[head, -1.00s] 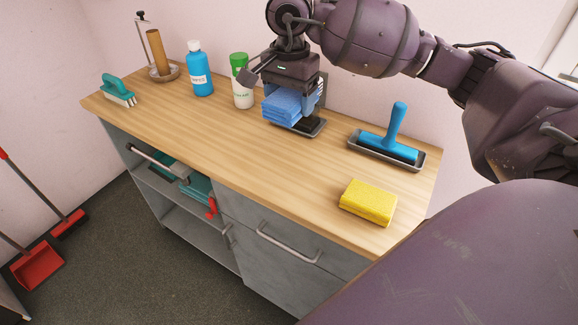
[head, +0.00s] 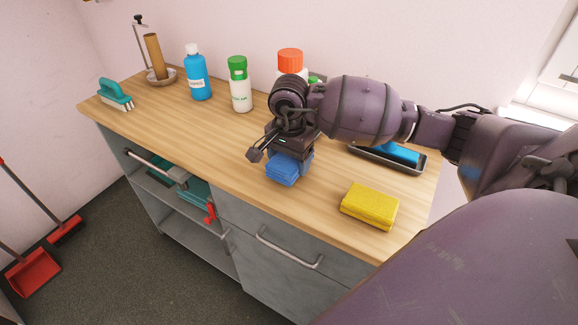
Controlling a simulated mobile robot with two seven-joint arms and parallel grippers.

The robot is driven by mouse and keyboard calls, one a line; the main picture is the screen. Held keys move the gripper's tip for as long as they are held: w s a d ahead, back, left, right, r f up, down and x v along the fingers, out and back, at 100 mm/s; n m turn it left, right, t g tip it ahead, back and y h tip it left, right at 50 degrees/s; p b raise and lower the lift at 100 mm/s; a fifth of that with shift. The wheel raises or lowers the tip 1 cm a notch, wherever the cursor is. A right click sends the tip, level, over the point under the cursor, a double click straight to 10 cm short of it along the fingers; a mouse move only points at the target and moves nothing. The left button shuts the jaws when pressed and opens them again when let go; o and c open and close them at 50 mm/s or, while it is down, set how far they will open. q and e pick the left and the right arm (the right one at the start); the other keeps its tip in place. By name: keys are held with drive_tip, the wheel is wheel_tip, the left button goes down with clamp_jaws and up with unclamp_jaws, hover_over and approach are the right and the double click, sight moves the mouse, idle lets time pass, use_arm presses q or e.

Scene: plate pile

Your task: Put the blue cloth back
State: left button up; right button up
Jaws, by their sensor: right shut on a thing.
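The folded blue cloth (head: 284,170) is in the jaws of my right gripper (head: 291,153), over the middle of the wooden counter near its front edge. The gripper points down and is shut on the cloth; its own wrist hides much of the fingers. I cannot tell whether the cloth touches the counter. My left gripper is not in view.
A yellow sponge (head: 370,206) lies to the right on the counter (head: 190,126). A blue-handled tool in a grey tray (head: 415,168) is partly behind my arm. A white bottle (head: 240,95), blue bottle (head: 199,86) and orange-capped container (head: 290,61) stand at the back.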

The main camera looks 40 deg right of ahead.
drive_tip(key=shift+f, duration=1.15)
drive_tip(key=shift+f, duration=0.15)
drive_tip(key=o, duration=1)
drive_tip(key=shift+c, duration=0.2)
wheel_tip(320, 180, up, 12)
drive_tip(key=shift+r, duration=0.15)
drive_tip(key=shift+a, duration=0.1)
